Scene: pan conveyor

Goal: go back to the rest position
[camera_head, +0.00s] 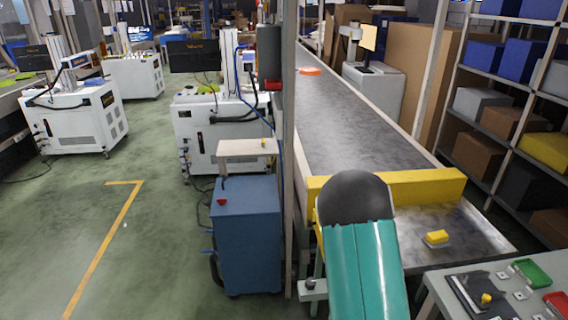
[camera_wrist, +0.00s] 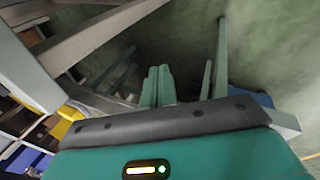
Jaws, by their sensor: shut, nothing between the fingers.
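My gripper (camera_wrist: 158,86) shows in the wrist view as two teal fingers side by side, shut with nothing between them. Its teal housing with a lit strip fills the bottom of that view. In the head view my teal arm rises from the bottom centre to a dark round joint, in front of the yellow bar across the conveyor (camera_head: 365,130). My gripper cannot be made out in the head view.
An orange object (camera_head: 310,71) lies far up the conveyor. A yellow block (camera_head: 437,238) sits at its near end. A blue cabinet (camera_head: 247,240) stands left of my arm; a control table (camera_head: 460,290) and shelves (camera_head: 515,100) stand right. Green floor is open at left.

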